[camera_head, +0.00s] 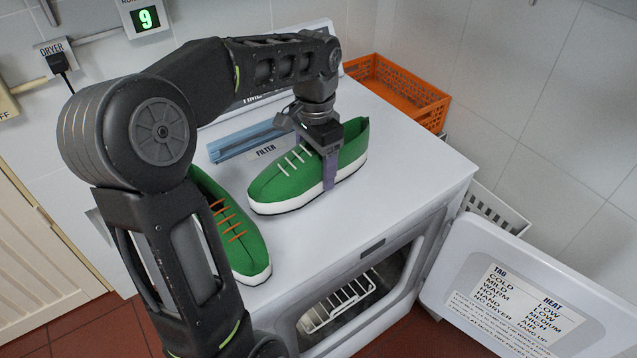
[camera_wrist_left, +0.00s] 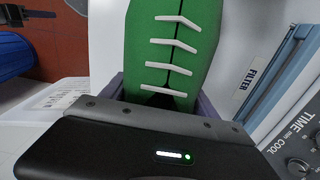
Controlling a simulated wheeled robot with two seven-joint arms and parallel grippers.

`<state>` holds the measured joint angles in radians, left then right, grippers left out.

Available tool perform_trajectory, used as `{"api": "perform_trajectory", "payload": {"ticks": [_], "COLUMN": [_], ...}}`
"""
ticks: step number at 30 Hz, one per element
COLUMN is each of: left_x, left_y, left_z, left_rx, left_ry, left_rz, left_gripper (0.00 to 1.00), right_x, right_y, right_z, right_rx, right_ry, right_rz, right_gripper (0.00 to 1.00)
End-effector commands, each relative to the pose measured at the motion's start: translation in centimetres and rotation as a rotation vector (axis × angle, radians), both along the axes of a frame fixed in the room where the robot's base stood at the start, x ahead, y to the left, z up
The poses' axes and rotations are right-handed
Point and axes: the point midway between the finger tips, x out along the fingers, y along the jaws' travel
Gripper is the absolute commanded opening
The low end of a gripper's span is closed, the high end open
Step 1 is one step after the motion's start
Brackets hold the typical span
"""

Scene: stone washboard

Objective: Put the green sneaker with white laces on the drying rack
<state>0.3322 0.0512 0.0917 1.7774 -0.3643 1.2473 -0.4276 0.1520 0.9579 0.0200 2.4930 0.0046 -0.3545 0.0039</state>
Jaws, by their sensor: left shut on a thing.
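The green sneaker with white laces (camera_head: 285,183) is at the top of the white dryer, toe pointing left; whether it rests on the surface or is just above it, I cannot tell. My left gripper (camera_head: 330,165) is shut on it from above, with a purple finger against its side. In the left wrist view the sneaker's laces (camera_wrist_left: 172,65) lie between the fingers. A white wire rack (camera_head: 340,303) shows inside the open dryer drum. My right gripper is not in view.
A second green sneaker with orange laces (camera_head: 240,240) stands at the left, partly behind my arm. A blue filter slot (camera_head: 235,145) is in the dryer top (camera_head: 400,165). The dryer door (camera_head: 530,300) hangs open at right. An orange basket (camera_head: 400,90) is behind.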

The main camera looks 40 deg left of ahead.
Motion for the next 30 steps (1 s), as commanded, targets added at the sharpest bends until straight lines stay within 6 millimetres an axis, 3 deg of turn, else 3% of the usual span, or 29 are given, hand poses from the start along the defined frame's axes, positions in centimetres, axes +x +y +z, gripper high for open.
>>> {"api": "perform_trajectory", "payload": {"ticks": [4, 15, 24, 30], "left_x": [0.0, 0.0, 0.0, 0.0], "left_y": [0.0, 0.0, 0.0, 0.0], "left_z": [-2.0, -2.5, -5.9, -6.1], "left_rx": [0.001, 0.000, 0.000, 0.001], "left_ry": [0.002, 0.000, 0.000, -0.001], "left_rz": [-0.001, 0.000, 0.000, 0.000], "left_gripper": [0.11, 0.11, 0.11, 0.11], "right_x": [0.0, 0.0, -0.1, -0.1], "right_y": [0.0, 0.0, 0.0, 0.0], "right_z": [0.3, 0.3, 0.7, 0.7], "right_rx": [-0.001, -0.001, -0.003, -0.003], "right_ry": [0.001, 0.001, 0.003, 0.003], "right_rz": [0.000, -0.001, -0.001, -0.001], "right_gripper": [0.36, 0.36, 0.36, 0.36]}}
